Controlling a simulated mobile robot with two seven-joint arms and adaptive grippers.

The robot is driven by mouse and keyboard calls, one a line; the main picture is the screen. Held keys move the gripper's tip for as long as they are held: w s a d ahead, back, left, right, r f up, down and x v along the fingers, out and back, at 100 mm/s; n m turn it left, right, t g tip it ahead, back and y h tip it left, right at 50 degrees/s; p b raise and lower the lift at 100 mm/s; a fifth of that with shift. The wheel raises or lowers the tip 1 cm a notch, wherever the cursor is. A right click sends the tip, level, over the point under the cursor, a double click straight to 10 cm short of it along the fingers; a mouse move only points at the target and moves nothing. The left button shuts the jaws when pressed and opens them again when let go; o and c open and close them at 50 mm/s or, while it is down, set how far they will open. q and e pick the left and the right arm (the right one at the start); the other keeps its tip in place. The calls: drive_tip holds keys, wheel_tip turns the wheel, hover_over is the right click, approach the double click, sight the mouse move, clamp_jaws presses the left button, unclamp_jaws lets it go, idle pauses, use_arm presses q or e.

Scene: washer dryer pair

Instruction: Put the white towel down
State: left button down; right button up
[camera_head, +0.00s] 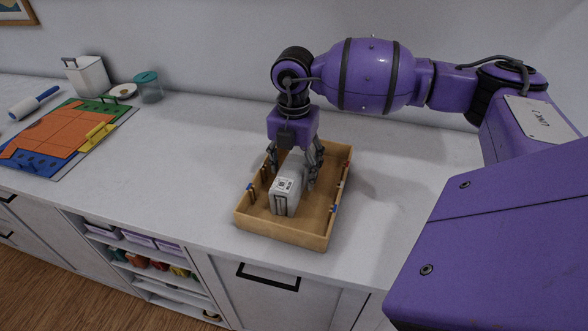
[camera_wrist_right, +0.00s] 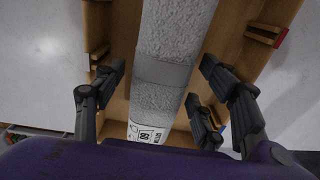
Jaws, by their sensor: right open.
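The white towel (camera_head: 291,178) is a folded bundle with a grey band and a printed label. It lies in a shallow wooden tray (camera_head: 285,234) on the counter. My right gripper (camera_head: 293,170) is over the tray with its fingers pointing down on either side of the towel. In the right wrist view the towel (camera_wrist_right: 170,95) runs between the fingers, and the right gripper (camera_wrist_right: 163,75) is open with gaps showing on both sides. My left gripper is not in view.
The light counter (camera_head: 190,150) is clear between the tray and an orange, green and blue mat (camera_head: 55,138) at the left. A white container (camera_head: 87,77), a teal-lidded jar (camera_head: 148,87) and a lint roller (camera_head: 35,103) stand or lie near the wall. Cabinets with open shelves (camera_head: 140,262) are below.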

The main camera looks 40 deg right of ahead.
wheel_tip(320, 180, up, 12)
drive_tip(key=shift+f, duration=0.2)
